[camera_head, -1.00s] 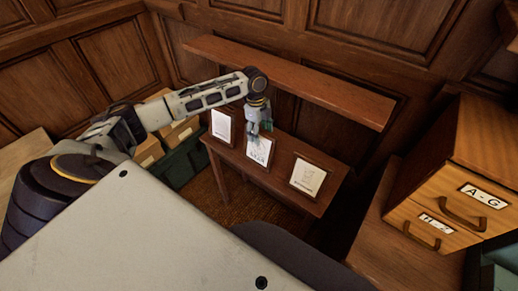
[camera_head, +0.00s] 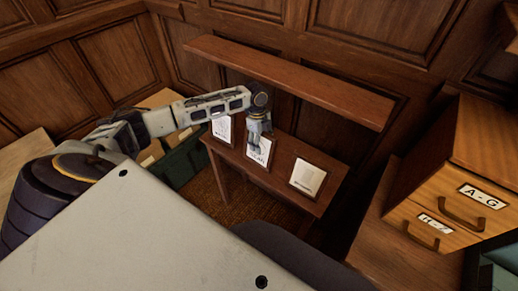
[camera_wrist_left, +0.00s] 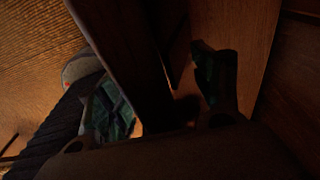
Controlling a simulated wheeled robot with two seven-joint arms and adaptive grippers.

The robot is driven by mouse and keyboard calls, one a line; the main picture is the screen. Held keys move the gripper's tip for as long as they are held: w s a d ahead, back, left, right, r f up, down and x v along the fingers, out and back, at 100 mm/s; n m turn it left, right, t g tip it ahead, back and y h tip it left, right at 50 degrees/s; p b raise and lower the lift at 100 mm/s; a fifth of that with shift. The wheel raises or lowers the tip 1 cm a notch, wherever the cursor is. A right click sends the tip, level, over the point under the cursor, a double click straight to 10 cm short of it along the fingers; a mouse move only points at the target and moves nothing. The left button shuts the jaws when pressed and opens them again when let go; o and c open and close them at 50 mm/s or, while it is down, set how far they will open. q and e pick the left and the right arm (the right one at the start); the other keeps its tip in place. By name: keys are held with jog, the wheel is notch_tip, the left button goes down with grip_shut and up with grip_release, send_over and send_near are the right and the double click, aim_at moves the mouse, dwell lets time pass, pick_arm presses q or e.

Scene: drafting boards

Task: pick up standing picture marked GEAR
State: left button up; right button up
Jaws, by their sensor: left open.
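The picture marked GEAR (camera_head: 259,158) stands in the middle of three framed pictures on a small wooden table. Its lower lettering shows, partly as "EAR"; its upper part is hidden behind my left gripper. My left gripper (camera_head: 257,146) points down at this picture's top, with its fingers open. In the left wrist view the two green-and-dark fingers of the left gripper (camera_wrist_left: 158,88) are apart, with a dark brown board-like edge between them. The view is too dark to tell whether they touch it. My right gripper is not in view.
One picture (camera_head: 222,128) stands to the left and another (camera_head: 307,178) to the right on the table (camera_head: 285,206). A wooden shelf (camera_head: 290,80) runs along the wall close behind and above. A drawer cabinet (camera_head: 455,180) stands at right, a green bin (camera_head: 183,162) at left.

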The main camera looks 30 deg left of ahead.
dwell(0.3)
pick_arm(q)
jog(key=c, duration=1.3)
jog(key=shift+c, duration=0.2)
jog(key=shift+r, duration=0.1)
jog(key=shift+r, duration=4.95)
